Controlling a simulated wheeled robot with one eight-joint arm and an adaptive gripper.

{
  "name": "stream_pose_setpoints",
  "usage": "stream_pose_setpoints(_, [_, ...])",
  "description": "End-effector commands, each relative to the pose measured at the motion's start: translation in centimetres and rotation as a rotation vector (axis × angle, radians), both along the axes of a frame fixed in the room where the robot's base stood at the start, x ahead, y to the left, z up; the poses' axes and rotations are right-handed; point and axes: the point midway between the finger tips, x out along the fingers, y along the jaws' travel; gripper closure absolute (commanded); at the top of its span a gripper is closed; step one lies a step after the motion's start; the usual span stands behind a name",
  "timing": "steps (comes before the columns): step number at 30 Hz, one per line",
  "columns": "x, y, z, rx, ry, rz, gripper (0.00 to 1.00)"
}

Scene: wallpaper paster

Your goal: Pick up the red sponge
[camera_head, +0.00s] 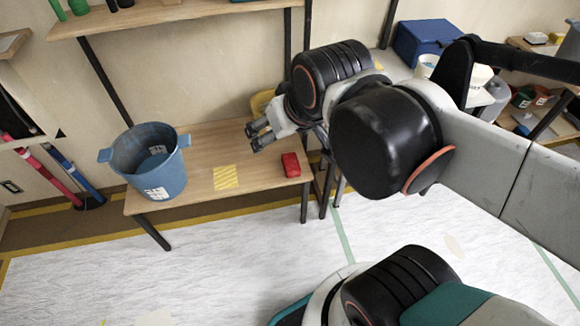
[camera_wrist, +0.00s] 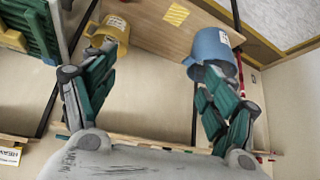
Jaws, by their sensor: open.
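The red sponge (camera_head: 290,165) lies on the wooden bench (camera_head: 262,183), near its right end and front edge. My gripper (camera_head: 254,136) is above the bench, up and to the left of the sponge in the head view, and apart from it. In the wrist view my gripper (camera_wrist: 132,74) shows two widely spread fingers with nothing between them. I cannot make out the sponge in the wrist view.
A blue bucket (camera_head: 150,172) stands at the bench's left end, left of a yellow striped patch (camera_head: 225,178). A yellow bucket (camera_wrist: 108,30) is partly hidden behind my gripper in the head view. A shelf (camera_head: 160,14) hangs above.

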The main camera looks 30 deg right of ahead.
Motion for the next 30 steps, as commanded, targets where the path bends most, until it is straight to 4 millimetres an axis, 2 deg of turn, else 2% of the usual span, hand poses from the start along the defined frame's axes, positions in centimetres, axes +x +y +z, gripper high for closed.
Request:
stream_pose_setpoints(10, [3.9,-1.0,0.9,0.001,0.05,-0.025,0.22])
stream_pose_setpoints(17, [9.0,-2.6,0.8,0.004,0.114,-0.056,0.22])
stream_pose_setpoints(23, [13.9,-4.4,-0.7,0.009,0.175,-0.085,0.22])
stream_pose_setpoints(30, [19.5,-6.8,-4.2,0.018,0.248,-0.118,0.22])
